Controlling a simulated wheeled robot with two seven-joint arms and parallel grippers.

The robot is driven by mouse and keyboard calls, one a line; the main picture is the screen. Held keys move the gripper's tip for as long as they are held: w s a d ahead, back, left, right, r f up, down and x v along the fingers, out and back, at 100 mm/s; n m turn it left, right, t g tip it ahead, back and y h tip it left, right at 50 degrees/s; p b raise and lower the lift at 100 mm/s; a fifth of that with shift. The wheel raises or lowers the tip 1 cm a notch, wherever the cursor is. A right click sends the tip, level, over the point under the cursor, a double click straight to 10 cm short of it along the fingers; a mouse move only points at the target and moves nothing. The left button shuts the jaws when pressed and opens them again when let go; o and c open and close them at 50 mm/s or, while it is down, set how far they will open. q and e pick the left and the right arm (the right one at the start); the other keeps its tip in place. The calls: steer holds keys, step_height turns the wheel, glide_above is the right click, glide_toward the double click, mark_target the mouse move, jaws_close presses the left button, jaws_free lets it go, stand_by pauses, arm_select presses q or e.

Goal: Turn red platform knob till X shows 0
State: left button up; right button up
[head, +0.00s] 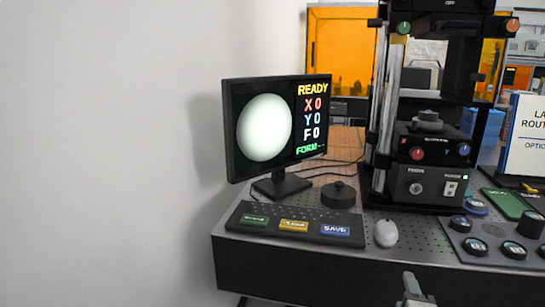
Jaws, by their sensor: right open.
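The red platform knob (417,153) is on the front left of the black platform block in the interferometer (412,189). The monitor (277,127) shows READY, a red X with 0, a blue Y with 0, F with 0 and a green FORM line, beside a plain pale disc. My right gripper (413,287) shows at the bottom edge, open and empty, well below and apart from the red knob. Most of it is cut off by the frame. My left gripper is out of view.
A blue knob (463,149) sits right of the red one. A green knob (404,28) and an orange-red knob (512,25) are higher up. A white mouse (386,233), a button keyboard (294,226) and a dial panel (492,245) occupy the bench front.

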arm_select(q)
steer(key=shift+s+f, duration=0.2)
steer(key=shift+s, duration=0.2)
arm_select(e)
steer(key=s+a+f+m+g+y, duration=0.2)
steer(key=s+a+f+m+y, duration=0.2)
steer(key=s+f, duration=0.4)
steer(key=s+a+f+m+g+y, duration=0.3)
steer(key=s+a+f+m, duration=0.3)
steer(key=s+f+m, duration=0.2)
steer(key=s+f, duration=0.1)
steer(key=s, duration=0.1)
steer(key=shift+s+a+f+y, duration=0.2)
steer(key=shift+s+a+y, duration=0.1)
steer(key=shift+a+y, duration=0.1)
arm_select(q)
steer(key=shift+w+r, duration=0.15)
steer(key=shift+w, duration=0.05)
